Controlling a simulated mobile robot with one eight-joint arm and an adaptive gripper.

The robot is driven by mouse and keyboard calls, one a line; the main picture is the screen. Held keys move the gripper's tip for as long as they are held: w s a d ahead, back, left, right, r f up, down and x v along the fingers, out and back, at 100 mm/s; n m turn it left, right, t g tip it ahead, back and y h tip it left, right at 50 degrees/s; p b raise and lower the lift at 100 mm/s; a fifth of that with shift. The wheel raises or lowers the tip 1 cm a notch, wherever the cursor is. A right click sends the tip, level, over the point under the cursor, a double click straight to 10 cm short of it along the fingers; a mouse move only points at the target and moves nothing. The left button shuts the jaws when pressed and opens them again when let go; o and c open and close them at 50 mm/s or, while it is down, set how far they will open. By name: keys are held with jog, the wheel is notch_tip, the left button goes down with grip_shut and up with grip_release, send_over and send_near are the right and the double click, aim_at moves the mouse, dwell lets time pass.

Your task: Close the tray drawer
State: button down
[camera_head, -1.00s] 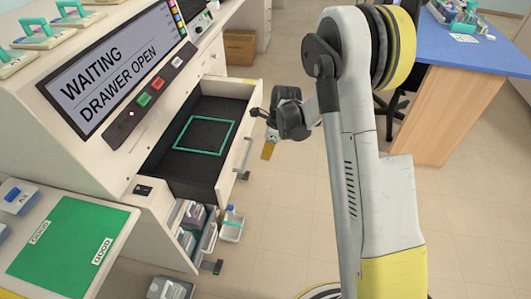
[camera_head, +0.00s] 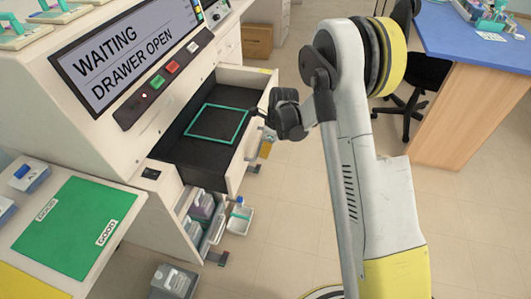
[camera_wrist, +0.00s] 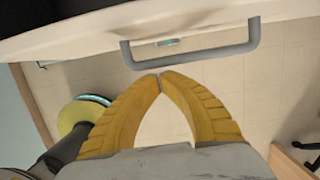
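The tray drawer (camera_head: 197,155) stands open below the stainer's screen (camera_head: 112,55), which reads "WAITING DRAWER OPEN". A teal square frame (camera_head: 245,124) lies on its dark floor. In the wrist view, the drawer's white front (camera_wrist: 75,35) crosses the top, with its grey bar handle (camera_wrist: 195,54) below. My gripper (camera_wrist: 160,80) has two yellow fingers with their tips together and nothing between them. The tips are close to the handle; I cannot tell whether they touch it. In the head view, my wrist partly covers the gripper beside the drawer's outer end.
Below the drawer, an open compartment holds several bottles (camera_head: 203,205), and a small white tray (camera_head: 240,218) sits beside it. A green mat (camera_head: 75,225) lies on the bench at left. A blue-topped desk (camera_head: 470,45) and black chair (camera_head: 415,75) stand right.

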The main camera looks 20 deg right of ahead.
send_over(213, 151)
jog(key=d, duration=0.1)
jog(key=shift+s+d, duration=0.1)
jog(key=shift+s, duration=0.1)
dwell(0.3)
